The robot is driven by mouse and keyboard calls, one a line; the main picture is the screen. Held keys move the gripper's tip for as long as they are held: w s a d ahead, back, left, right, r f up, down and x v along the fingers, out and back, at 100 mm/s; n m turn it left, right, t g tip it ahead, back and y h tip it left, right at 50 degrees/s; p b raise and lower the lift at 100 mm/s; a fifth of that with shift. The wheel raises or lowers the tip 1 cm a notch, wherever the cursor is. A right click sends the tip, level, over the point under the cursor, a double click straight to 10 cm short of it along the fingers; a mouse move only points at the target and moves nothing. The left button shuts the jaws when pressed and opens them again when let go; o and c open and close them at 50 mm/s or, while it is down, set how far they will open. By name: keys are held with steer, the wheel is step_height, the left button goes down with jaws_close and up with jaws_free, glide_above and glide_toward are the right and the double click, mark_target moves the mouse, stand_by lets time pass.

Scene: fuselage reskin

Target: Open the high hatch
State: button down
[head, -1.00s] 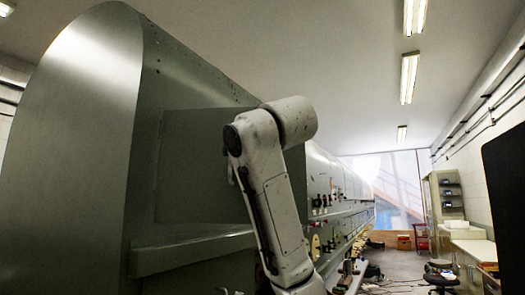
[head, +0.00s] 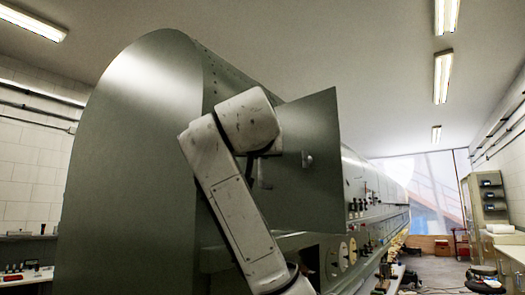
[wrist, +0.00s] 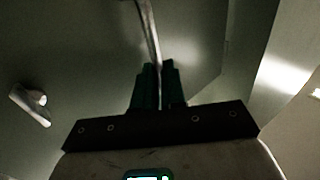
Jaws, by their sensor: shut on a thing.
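The high hatch (head: 300,190) is a flat grey-green panel standing swung out from the curved fuselage (head: 130,170) in the head view. A small round knob (head: 307,160) sits on its visible face. My gripper (head: 262,172) is at the panel's left edge, partly hidden behind my arm. A light latch-like fitting (wrist: 30,103) shows to the left. The hinge is not clearly visible.
A lower ledge with gauges (head: 340,258) and small fittings runs along the fuselage to the right. A bench (head: 25,278) stands at far left. Shelves (head: 487,197) and a stool (head: 485,278) stand at right, past an open floor strip.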

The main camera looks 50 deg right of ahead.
steer(key=shift+w+f, duration=0.3)
steer(key=shift+w, duration=0.15)
steer(key=c, duration=1.4)
jaws_free()
steer(key=shift+w+f, duration=0.1)
steer(key=shift+w, duration=0.1)
steer(key=shift+c, duration=0.2)
steer(key=shift+o, duration=1.1)
steer(key=shift+s+d, duration=0.1)
steer(key=shift+s, duration=0.15)
steer(key=b+v, duration=0.3)
steer(key=v, duration=0.7)
steer(key=shift+s+a+b, duration=0.25)
steer(key=shift+b, duration=0.15)
